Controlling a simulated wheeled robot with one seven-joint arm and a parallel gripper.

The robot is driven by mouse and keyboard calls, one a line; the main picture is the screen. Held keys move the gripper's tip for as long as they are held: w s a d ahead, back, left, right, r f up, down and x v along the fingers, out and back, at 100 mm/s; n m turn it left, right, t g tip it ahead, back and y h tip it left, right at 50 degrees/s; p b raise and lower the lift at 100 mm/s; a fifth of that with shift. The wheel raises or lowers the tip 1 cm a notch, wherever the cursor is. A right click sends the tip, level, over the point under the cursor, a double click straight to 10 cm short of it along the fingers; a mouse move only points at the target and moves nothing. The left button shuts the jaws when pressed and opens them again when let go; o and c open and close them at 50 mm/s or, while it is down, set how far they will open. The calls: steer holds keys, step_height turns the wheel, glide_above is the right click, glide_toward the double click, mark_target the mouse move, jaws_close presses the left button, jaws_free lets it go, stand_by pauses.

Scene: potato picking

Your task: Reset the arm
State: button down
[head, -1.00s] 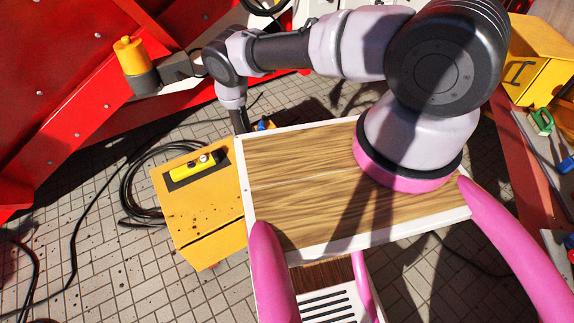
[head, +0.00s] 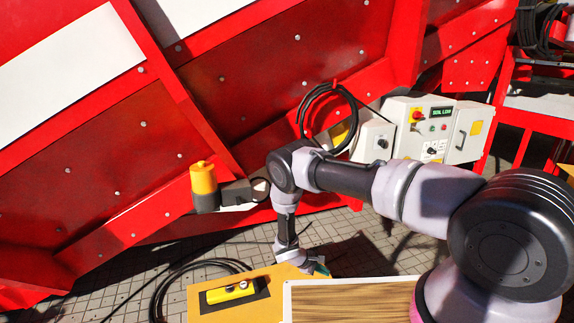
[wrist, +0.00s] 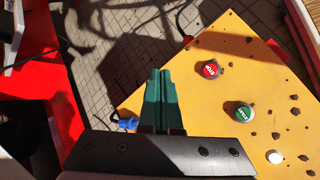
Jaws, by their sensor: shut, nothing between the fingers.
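My gripper (wrist: 162,80) shows in the wrist view with its two green fingers together and nothing between them. It points down over the edge of a yellow panel, beside the tiled floor. In the head view my arm bends down at the elbow, and the gripper (head: 320,268) is small and partly hidden behind the wooden top's far edge.
The yellow panel (wrist: 215,105) carries a red button (wrist: 209,69) and a green button (wrist: 243,113). A yellow control box (head: 230,293) lies left of the wooden top (head: 350,300). A red machine (head: 250,90) with a grey control cabinet (head: 430,130) stands behind. A black cable (head: 175,280) lies on the floor.

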steer(key=w+r+m+g+y, duration=0.1)
steer(key=w+r+m, duration=0.25)
steer(key=r, duration=0.95)
steer(key=w+r+m+y, duration=0.15)
steer(key=w+r, duration=0.25)
steer(key=r, duration=0.9)
steer(key=s+d+r+m+y, duration=0.1)
steer(key=s+d+r+m, duration=0.1)
steer(key=r, duration=0.9)
steer(key=s+d+r+m+y, duration=0.1)
steer(key=d+r+m, duration=0.15)
steer(key=r, duration=0.95)
steer(key=s+d+r+m+t+y, duration=0.1)
steer(key=s+d+r+m+y, duration=0.1)
steer(key=s+r, duration=0.6)
steer(key=s+d+r+m+t+y, duration=0.1)
steer(key=s+d+r+m, duration=0.1)
steer(key=s+r, duration=0.65)
steer(key=s+r+m+t+y, duration=0.2)
steer(key=s+r, duration=0.7)
steer(key=s, duration=0.5)
steer(key=shift+s+d+t+y, duration=0.2)
steer(key=shift+t+y, duration=0.15)
steer(key=shift+t, duration=0.25)
steer(key=shift+m, duration=0.25)
